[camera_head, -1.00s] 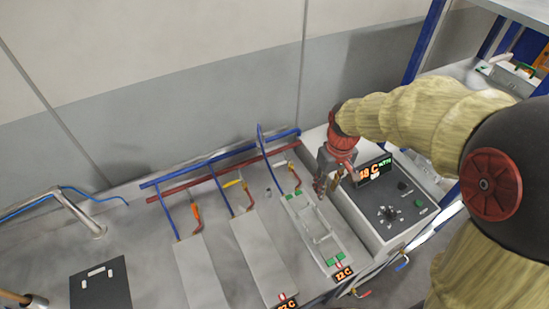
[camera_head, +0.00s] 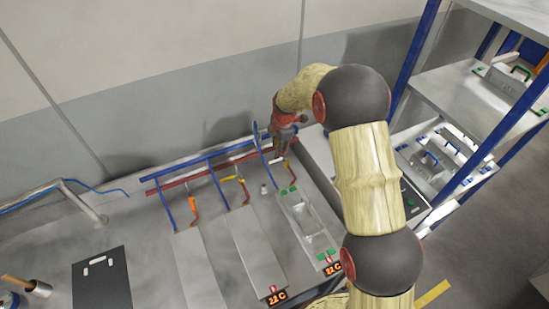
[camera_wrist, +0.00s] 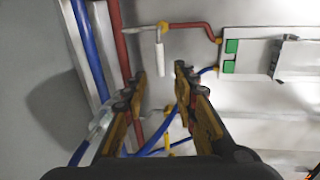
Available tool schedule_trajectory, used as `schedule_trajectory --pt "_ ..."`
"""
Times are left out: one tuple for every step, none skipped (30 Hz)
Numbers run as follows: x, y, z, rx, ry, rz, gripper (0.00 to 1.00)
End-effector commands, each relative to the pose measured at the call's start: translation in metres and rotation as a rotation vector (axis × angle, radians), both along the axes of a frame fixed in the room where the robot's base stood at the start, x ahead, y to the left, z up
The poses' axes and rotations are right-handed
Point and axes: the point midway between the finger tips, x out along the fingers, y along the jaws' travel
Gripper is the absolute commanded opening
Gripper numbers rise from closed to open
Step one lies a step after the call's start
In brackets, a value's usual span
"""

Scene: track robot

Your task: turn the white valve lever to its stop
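The white valve lever (camera_wrist: 159,57) shows in the wrist view, a short white bar hanging from a yellow valve body (camera_wrist: 163,27) on a red pipe branch. In the head view the lever (camera_head: 275,161) is a small pale bar beside my gripper, partly hidden. My gripper (camera_wrist: 159,78) is open and empty, its fingers on either side of the picture line on which the lever lies. The lever appears a little beyond the fingertips, and I cannot tell whether they touch it. In the head view my gripper (camera_head: 281,154) points down over the pipes at the bench's back.
A blue pipe (camera_head: 205,159) and a red pipe (camera_head: 207,171) run along the back wall. An orange lever (camera_head: 192,205) and a yellow lever (camera_head: 232,179) sit on branches to the left. A tray with green clips (camera_head: 309,226) lies in front; a small cylinder (camera_head: 264,189) stands nearby.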

Motion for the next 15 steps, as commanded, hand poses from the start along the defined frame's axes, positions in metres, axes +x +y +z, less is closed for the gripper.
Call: schedule_trajectory --pt "0.0 0.0 0.0 -0.003 -0.003 0.021 0.28" --pt "0.0 0.0 -0.001 -0.006 -0.002 0.03 0.28" --pt "0.0 0.0 -0.003 -0.007 -0.002 0.037 0.28" --pt "0.001 0.0 -0.006 -0.008 -0.002 0.039 0.28" --pt "0.001 0.001 -0.009 -0.008 -0.001 0.04 0.28" --pt "0.002 0.001 -0.014 -0.008 -0.001 0.039 0.28" --pt "0.003 0.001 -0.018 -0.008 -0.001 0.039 0.28" --pt "0.003 0.002 -0.022 -0.008 -0.001 0.039 0.28" --pt "0.004 0.002 -0.029 -0.008 0.0 0.038 0.28" --pt "0.005 0.002 -0.034 -0.007 0.0 0.038 0.28" --pt "0.006 0.003 -0.038 -0.008 -0.001 0.038 0.28" --pt "0.007 0.003 -0.044 -0.008 -0.001 0.038 0.28" --pt "0.008 0.004 -0.049 -0.008 -0.001 0.037 0.28" --pt "0.008 0.004 -0.053 -0.008 -0.001 0.037 0.28" --pt "0.009 0.004 -0.058 -0.008 -0.001 0.037 0.28"
